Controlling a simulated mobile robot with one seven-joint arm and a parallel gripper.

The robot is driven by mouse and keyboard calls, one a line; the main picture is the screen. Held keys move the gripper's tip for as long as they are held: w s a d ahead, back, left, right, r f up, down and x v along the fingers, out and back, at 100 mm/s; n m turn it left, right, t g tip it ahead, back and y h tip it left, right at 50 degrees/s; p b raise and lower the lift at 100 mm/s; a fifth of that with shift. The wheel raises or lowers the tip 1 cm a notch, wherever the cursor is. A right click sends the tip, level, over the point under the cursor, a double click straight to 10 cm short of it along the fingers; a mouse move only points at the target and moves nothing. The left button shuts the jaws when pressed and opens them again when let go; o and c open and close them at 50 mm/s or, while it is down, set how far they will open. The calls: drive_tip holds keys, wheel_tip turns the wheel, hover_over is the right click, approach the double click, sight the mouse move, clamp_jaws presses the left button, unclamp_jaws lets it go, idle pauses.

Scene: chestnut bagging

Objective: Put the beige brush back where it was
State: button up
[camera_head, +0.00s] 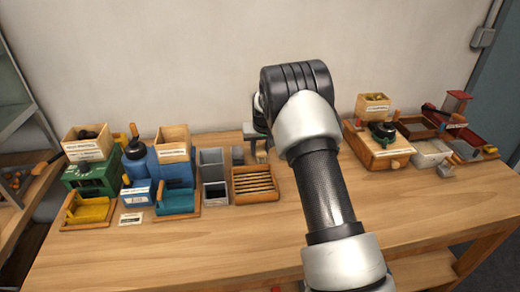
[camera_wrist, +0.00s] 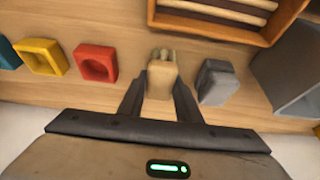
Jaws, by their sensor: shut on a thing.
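The beige brush (camera_wrist: 162,80) is between the two fingers of my gripper (camera_wrist: 160,97) in the wrist view. My gripper is shut on it. Its pale lobed end (camera_wrist: 162,54) points away from the palm, over the wooden table. I cannot tell whether that end touches the table. In the head view, my gripper (camera_head: 257,137) is at the back of the table, behind the slatted wooden tray, partly hidden by my arm. A small beige part of the brush (camera_head: 261,155) shows below it.
A grey block (camera_wrist: 216,82) stands close beside the brush, with a larger grey container (camera_wrist: 290,72) beyond. Red (camera_wrist: 96,63) and yellow (camera_wrist: 41,57) hollow blocks stand on the other side. The slatted wooden tray (camera_head: 255,198) lies in front. The table's front middle is clear.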

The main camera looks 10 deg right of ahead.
drive_tip(key=shift+f, duration=0.15)
drive_tip(key=o, duration=1)
